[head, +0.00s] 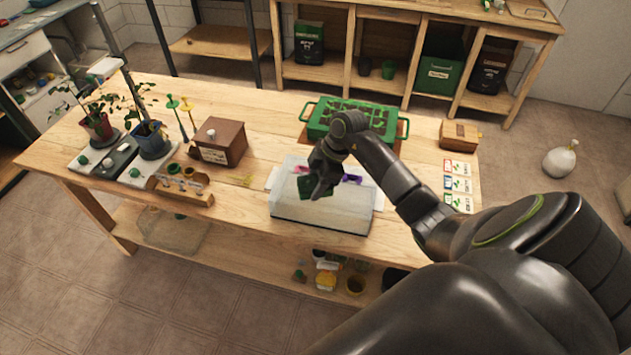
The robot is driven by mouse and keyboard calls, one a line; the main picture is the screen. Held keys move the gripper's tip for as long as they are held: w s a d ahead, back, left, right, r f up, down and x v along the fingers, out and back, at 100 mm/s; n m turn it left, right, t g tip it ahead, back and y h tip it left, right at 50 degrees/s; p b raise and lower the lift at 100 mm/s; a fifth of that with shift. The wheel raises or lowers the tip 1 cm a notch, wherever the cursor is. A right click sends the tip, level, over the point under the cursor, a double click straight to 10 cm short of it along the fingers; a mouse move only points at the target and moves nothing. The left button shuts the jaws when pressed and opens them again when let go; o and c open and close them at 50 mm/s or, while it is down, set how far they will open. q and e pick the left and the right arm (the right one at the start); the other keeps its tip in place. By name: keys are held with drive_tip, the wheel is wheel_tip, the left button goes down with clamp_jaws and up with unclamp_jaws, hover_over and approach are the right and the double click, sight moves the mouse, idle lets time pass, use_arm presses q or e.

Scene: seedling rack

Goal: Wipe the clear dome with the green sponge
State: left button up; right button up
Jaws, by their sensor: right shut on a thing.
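The clear dome (345,213) sits on the wooden table near its front edge, a see-through box shape with a dark lower rim. My right gripper (319,188) is over the dome, shut on the dark green sponge (305,186). The sponge is at the dome's top; I cannot tell whether it touches the surface. The gripper and wrist hide part of the dome's top. My left gripper is not in view.
A green seedling tray (318,124) stands behind the dome. A brown box (218,142), a wooden holder (180,191) and potted plants (150,139) stand to the left. Seed packets (457,184) and a small wooden box (459,135) are at the right. Bare table lies left of the dome.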

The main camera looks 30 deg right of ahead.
drive_tip(key=shift+f+b, duration=0.75)
drive_tip(key=shift+f, duration=0.5)
idle(0.5)
drive_tip(key=shift+a+r, duration=0.1)
